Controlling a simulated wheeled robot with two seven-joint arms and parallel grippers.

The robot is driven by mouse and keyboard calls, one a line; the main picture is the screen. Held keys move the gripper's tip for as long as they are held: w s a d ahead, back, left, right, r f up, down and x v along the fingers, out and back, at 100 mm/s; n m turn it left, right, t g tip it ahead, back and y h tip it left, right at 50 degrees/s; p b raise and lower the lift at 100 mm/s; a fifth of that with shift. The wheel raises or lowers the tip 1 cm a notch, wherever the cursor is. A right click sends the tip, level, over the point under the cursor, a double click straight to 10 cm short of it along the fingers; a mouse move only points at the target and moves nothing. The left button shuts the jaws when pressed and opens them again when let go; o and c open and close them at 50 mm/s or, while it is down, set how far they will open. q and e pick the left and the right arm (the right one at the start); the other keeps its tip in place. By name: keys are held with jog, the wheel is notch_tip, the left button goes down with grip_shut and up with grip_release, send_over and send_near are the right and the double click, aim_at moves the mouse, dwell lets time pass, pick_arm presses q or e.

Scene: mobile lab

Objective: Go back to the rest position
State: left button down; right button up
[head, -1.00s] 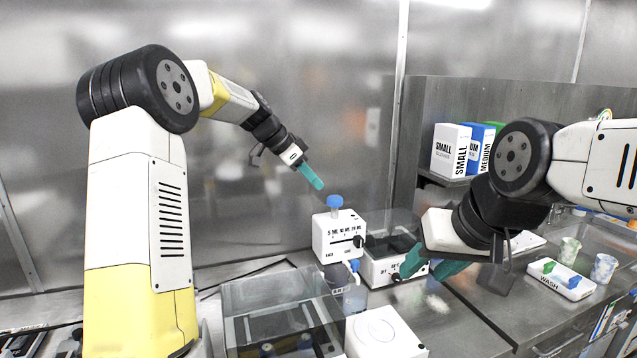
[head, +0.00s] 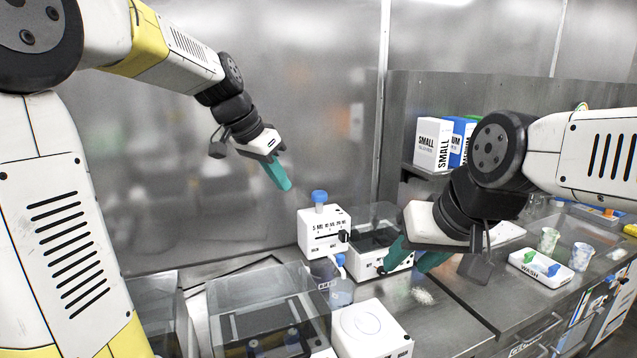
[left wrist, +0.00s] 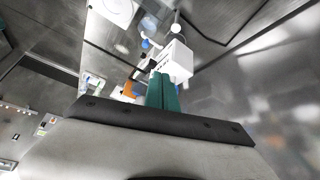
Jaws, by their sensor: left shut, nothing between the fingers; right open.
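My left gripper (head: 276,172) has teal fingers and hangs in the air at the upper middle of the head view, above and left of the dispenser. Its fingers are shut with nothing between them; they also show together in the left wrist view (left wrist: 162,92). My right gripper (head: 412,258) is low over the bench, just right of the dispenser and in front of a clear-lidded box. Its teal fingers are apart and nothing is seen between them.
A white dispenser (head: 322,232) with a blue cap stands mid-bench, with a clear-lidded box (head: 366,262) beside it. A clear-covered machine (head: 262,292) and a white block (head: 372,330) are in front. A WASH tray (head: 541,268), two cups (head: 582,256) and glove boxes (head: 433,142) are at right.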

pick_arm(q)
jog(key=s+a+f+n, duration=0.1)
jog(key=s+a+n, duration=0.1)
jog(key=s, duration=0.5)
jog(key=s+a+f+n+t+y, duration=0.1)
jog(key=s+f+n, duration=0.1)
jog(key=s, duration=0.5)
jog(key=s+a+f+n+t+y, duration=0.1)
jog(key=s+a+f+n, duration=0.1)
jog(key=s+n, duration=0.2)
jog(key=s, duration=0.3)
jog(key=shift+s+a+f, duration=0.2)
jog(key=shift+s+a, duration=0.15)
jog(key=shift+s, duration=0.05)
pick_arm(e)
jog(key=shift+c, duration=0.4)
